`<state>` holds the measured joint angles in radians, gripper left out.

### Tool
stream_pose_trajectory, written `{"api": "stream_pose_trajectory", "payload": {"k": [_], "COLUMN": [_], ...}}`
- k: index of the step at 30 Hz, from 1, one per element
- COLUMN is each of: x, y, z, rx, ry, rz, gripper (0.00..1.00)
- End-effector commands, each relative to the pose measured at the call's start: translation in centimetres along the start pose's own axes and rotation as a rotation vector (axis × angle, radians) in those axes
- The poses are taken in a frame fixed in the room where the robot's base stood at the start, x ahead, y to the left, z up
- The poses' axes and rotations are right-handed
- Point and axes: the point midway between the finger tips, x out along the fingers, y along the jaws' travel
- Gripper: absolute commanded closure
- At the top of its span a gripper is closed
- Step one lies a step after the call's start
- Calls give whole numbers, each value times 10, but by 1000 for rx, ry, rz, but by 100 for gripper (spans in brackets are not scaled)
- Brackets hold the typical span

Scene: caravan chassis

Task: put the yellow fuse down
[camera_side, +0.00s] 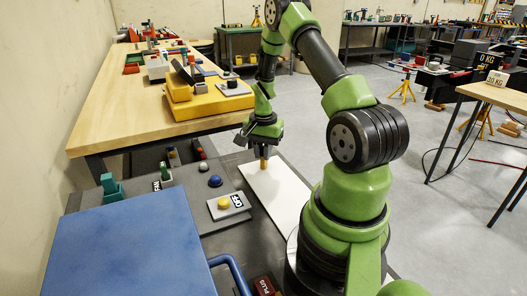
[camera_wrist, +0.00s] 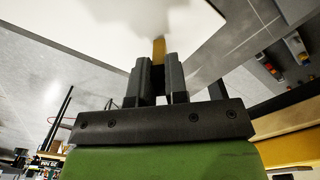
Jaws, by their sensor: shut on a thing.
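The yellow fuse (camera_side: 263,163) is a short upright stick below my gripper (camera_side: 263,151). My gripper is shut on its upper part, and the lower end sticks out. In the wrist view the fuse (camera_wrist: 159,50) stands out between the two dark fingers (camera_wrist: 160,72), with its far end against the white panel (camera_wrist: 80,18). The white panel also shows in the side view (camera_side: 285,197), lying flat under the fuse. The fuse's lower end is at or just above the panel; I cannot tell whether they touch.
A plate marked OFF with a yellow button (camera_side: 224,204) and a blue knob (camera_side: 215,181) sit left of the panel. A blue box (camera_side: 130,245) is at front left. A wooden bench (camera_side: 120,105) with yellow blocks (camera_side: 205,103) stands behind. Most of the white panel is bare.

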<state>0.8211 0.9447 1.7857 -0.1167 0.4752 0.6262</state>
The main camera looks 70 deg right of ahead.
Motion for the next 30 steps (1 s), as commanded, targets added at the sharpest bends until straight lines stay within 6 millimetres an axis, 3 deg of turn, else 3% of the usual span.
{"api": "stream_pose_trajectory", "payload": {"k": [8, 9, 12, 23, 30], "x": [2, 3, 2, -4, -49], "y": [0, 0, 0, 0, -1], "z": [0, 0, 0, 0, -1], "rx": [0, 0, 0, -1, -1], "ry": [0, 1, 1, 2, 6], "rz": [0, -1, -1, -1, -5], "gripper": [100, 81, 60, 60, 60]}}
